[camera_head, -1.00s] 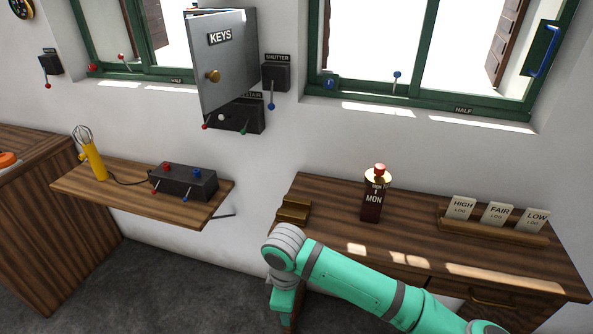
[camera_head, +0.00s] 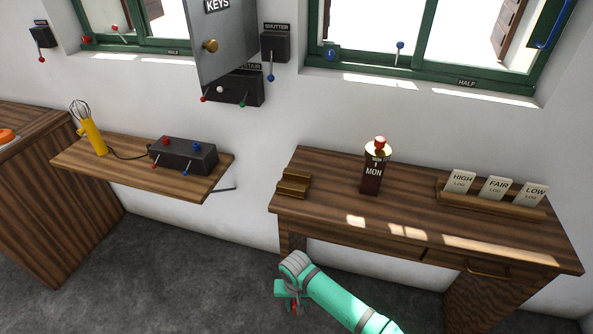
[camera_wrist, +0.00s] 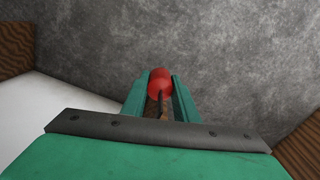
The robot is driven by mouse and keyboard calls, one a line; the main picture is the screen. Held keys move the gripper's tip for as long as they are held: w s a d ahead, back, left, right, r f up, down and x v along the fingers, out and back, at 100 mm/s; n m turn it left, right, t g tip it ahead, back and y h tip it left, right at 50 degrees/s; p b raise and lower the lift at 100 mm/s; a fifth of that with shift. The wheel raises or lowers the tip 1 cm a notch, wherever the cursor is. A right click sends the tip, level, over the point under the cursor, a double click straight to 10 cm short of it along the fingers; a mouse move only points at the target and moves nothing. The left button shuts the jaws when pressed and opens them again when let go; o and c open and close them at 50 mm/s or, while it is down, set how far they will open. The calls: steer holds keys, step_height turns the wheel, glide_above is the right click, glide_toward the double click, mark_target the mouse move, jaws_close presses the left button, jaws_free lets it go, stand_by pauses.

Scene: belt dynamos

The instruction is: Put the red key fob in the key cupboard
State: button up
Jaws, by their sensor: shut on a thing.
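The red key fob (camera_wrist: 160,80) is between the two green fingers of my gripper (camera_wrist: 160,98) in the wrist view, with a dark, thin part below its rounded red end. My gripper (camera_head: 291,304) is shut on it, low over the floor in front of the desk; a bit of red shows there in the head view. The key cupboard (camera_head: 222,45) is on the wall between the windows, with a grey door marked KEYS and a brass knob. The door stands out at an angle from the wall. The cupboard's inside is hidden and its top is cut off.
A desk (camera_head: 330,212) bears a MON block (camera_head: 372,175), a small wooden holder (camera_head: 293,184) and a card rack (camera_head: 490,198). A wall shelf (camera_head: 120,172) at left holds a yellow whisk-like tool and a switch box. Lever boxes sit below and right of the cupboard.

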steer(key=w+r, duration=0.3)
steer(key=w, duration=0.5)
steer(key=s+f, duration=0.1)
steer(key=s, duration=0.1)
steer(key=s+f, duration=0.1)
steer(key=s, duration=0.2)
steer(key=s+f, duration=0.1)
steer(key=s, duration=0.2)
steer(key=shift+s+a+f, duration=0.1)
steer(key=shift+s+a, duration=0.05)
steer(key=shift+s, duration=0.1)
steer(key=shift+s+f, duration=0.15)
steer(key=shift+s, duration=0.35)
steer(key=shift+d, duration=0.25)
steer(key=shift+a, duration=0.15)
